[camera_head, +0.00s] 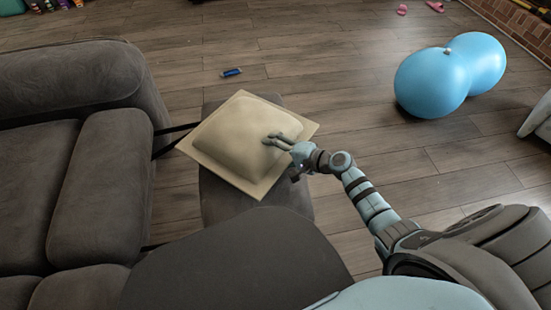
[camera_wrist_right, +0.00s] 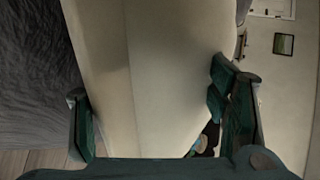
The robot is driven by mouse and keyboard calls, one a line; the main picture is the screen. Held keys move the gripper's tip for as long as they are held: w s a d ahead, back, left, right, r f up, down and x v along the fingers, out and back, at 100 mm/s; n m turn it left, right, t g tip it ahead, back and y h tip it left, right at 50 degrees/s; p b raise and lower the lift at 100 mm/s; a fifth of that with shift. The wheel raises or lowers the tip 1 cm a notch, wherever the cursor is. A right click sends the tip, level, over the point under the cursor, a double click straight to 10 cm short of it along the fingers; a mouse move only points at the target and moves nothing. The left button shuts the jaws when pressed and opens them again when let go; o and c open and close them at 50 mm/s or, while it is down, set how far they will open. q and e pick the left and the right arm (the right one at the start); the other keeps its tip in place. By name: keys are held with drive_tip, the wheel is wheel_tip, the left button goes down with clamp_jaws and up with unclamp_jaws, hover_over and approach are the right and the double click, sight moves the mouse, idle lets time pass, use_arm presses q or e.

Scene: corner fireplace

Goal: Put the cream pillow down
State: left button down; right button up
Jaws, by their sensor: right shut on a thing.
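The cream pillow (camera_head: 228,137) is square with a flat border. In the head view it is over a small grey upholstered seat (camera_head: 220,203); I cannot tell whether it touches the seat. My right gripper (camera_head: 277,141) is at the pillow's right side and is shut on it. In the right wrist view the pillow (camera_wrist_right: 160,75) fills the space between the two fingers (camera_wrist_right: 160,115). My left gripper is not in view.
A grey sofa (camera_head: 105,190) stands at left. A small blue object (camera_head: 231,72) lies on the wooden floor behind the seat. A blue peanut-shaped ball (camera_head: 432,83) is at right. Pink items (camera_head: 402,10) lie far back. The floor between seat and ball is clear.

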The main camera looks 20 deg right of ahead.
drive_tip(key=shift+f, duration=0.5)
drive_tip(key=shift+r, duration=0.1)
drive_tip(key=o, duration=1.7)
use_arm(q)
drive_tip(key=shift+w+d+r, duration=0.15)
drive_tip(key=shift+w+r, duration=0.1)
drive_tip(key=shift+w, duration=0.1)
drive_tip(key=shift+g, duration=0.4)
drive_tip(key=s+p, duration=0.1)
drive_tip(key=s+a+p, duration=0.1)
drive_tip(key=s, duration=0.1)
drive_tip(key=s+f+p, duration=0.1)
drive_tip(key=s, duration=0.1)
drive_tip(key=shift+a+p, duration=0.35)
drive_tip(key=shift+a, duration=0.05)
use_arm(e)
drive_tip(key=v, duration=1.2)
